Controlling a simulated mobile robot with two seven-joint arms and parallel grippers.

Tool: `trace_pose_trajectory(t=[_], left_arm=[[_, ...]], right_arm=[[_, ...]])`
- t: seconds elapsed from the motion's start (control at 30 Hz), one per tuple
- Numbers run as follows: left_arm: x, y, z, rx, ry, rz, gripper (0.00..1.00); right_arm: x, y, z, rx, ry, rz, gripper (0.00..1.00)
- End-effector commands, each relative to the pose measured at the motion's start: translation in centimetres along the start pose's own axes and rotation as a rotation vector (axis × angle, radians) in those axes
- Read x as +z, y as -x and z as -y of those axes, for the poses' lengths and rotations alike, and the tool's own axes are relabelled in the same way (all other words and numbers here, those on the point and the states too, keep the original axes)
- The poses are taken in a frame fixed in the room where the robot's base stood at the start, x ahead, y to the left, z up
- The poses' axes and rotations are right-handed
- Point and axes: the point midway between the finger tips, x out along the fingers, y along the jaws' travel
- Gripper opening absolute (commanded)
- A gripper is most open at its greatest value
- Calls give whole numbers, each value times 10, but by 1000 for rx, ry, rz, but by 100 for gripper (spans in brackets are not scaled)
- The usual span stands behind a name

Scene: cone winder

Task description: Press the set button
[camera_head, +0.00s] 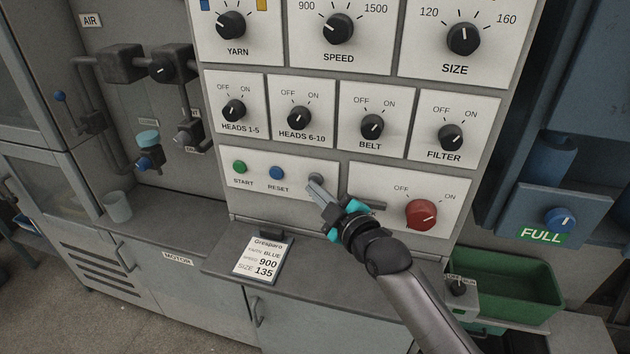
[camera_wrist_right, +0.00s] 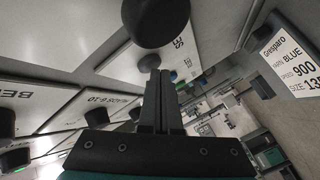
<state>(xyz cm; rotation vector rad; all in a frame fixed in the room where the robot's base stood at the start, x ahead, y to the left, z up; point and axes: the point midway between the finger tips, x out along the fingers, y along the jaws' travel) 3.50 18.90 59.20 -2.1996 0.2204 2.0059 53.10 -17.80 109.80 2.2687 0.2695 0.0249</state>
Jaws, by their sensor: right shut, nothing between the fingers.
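The set button (camera_head: 316,180) is a grey round button on the white panel, to the right of the blue RESET button (camera_head: 277,173) and the green START button (camera_head: 240,167). Its label is hidden by my gripper in the head view. My left gripper is not in view.
A red OFF/ON knob (camera_head: 421,214) sits right of my gripper. Black HEADS, BELT and FILTER knobs (camera_head: 372,126) stick out above. An order card (camera_head: 259,258) stands on the ledge below. A green bin (camera_head: 505,285) is at the lower right.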

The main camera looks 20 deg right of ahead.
Motion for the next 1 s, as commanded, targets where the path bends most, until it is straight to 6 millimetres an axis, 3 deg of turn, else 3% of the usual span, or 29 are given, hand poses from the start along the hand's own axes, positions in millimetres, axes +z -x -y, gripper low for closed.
trace_pose_trajectory(t=[0.73, 1.0], left_arm=[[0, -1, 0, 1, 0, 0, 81], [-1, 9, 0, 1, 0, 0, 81]], right_arm=[[3, -4, -3, 1, 0, 0, 0], [-3, 4, 1, 0, 0, 0, 0]])
